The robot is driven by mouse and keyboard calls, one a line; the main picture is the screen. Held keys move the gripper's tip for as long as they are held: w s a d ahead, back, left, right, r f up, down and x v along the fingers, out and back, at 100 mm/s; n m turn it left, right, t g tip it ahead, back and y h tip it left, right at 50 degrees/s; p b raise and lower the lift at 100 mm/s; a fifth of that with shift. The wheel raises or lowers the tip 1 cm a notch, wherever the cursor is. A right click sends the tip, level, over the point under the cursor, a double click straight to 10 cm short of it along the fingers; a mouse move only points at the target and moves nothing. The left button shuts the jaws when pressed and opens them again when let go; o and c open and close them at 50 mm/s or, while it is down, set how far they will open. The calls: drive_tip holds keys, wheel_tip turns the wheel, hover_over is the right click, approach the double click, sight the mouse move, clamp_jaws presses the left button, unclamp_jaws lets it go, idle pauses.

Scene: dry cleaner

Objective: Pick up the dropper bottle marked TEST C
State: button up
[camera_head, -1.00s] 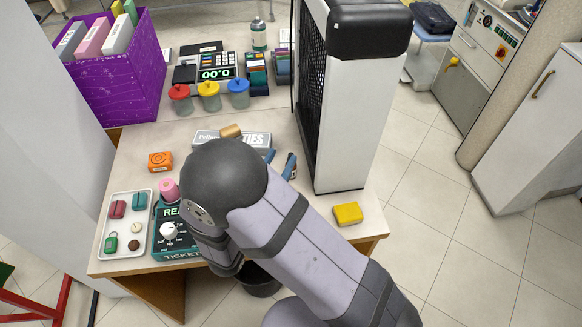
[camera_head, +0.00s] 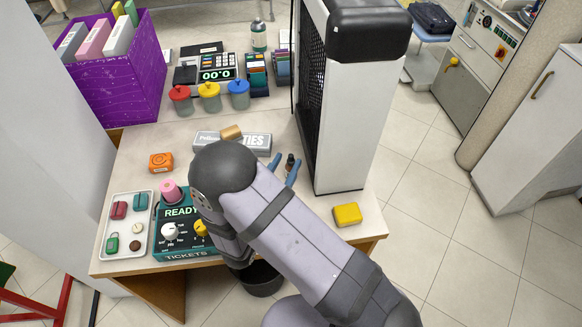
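A small dark bottle with a brownish lower part (camera_head: 290,161) stands on the counter beside the black mesh side of the tall white unit. It looks like a dropper bottle, but no marking on it can be read. My gripper (camera_head: 285,165) shows as two blue fingers spread apart, just beyond my arm. The fingers are on either side of the bottle's near side. I cannot tell whether they touch it or how far it lies between them. My arm hides the gripper's base and part of the counter.
The tall white unit (camera_head: 358,120) stands close to the right of the bottle. A teal ticket machine (camera_head: 172,240), a white tray (camera_head: 125,205) and an orange box (camera_head: 160,162) are at left. A yellow block (camera_head: 347,214) lies front right.

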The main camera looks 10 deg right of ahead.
sight(291, 155)
drive_tip(key=shift+p+x, duration=0.4)
drive_tip(key=shift+x, duration=1.6)
clamp_jaws()
drive_tip(key=shift+r, duration=0.15)
drive_tip(key=shift+r, duration=4.85)
